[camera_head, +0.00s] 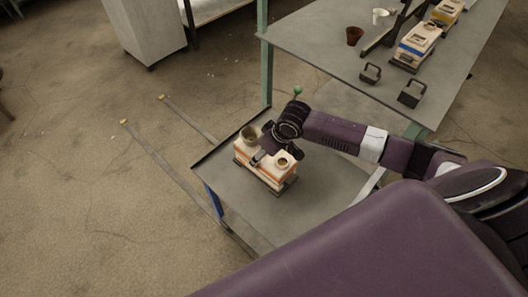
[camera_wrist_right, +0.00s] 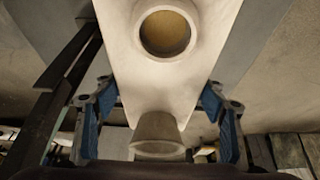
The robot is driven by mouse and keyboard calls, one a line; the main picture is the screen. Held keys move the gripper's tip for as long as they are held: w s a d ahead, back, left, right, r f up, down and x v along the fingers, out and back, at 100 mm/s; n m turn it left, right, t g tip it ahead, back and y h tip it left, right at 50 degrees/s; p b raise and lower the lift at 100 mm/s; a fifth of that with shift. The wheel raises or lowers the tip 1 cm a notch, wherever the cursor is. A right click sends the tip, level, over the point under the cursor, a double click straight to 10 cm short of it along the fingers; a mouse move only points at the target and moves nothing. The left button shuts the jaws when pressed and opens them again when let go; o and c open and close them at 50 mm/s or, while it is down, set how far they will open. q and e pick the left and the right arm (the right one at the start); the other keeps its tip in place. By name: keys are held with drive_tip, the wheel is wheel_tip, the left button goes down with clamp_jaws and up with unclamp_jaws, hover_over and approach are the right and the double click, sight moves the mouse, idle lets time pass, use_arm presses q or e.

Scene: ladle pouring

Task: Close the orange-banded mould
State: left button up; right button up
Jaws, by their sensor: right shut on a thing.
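The orange-banded mould (camera_head: 262,176) stands on the small low table, a pale block with orange bands on a dark base plate. On its top are a wide cup-like basin (camera_head: 250,133) at the left and a smaller round collar (camera_head: 283,161) at the right. My right gripper (camera_head: 265,152) is over the mould and shut on its upper part. In the right wrist view the gripper (camera_wrist_right: 159,108) has a blue-padded finger on each side of the pale mould top (camera_wrist_right: 165,85). I cannot tell whether the upper part rests fully on the lower. My left gripper is not in view.
The low table (camera_head: 225,170) has free room around the mould. A larger table (camera_head: 325,30) behind carries a blue-banded mould (camera_head: 416,45), a yellow-banded one (camera_head: 447,12), a brown cup (camera_head: 354,36), a white cup (camera_head: 380,16) and two dark handled weights (camera_head: 370,74) (camera_head: 411,96).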

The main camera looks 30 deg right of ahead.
drive_tip(key=shift+w+f, duration=0.1)
drive_tip(key=shift+f, duration=0.35)
idle(0.9)
drive_tip(key=o, duration=2)
drive_tip(key=shift+o, duration=0.7)
drive_tip(key=shift+s+f, duration=0.2)
drive_tip(key=shift+s, duration=0.05)
drive_tip(key=v, duration=1.2)
drive_tip(key=shift+w+r, duration=0.1)
drive_tip(key=shift+r, duration=0.05)
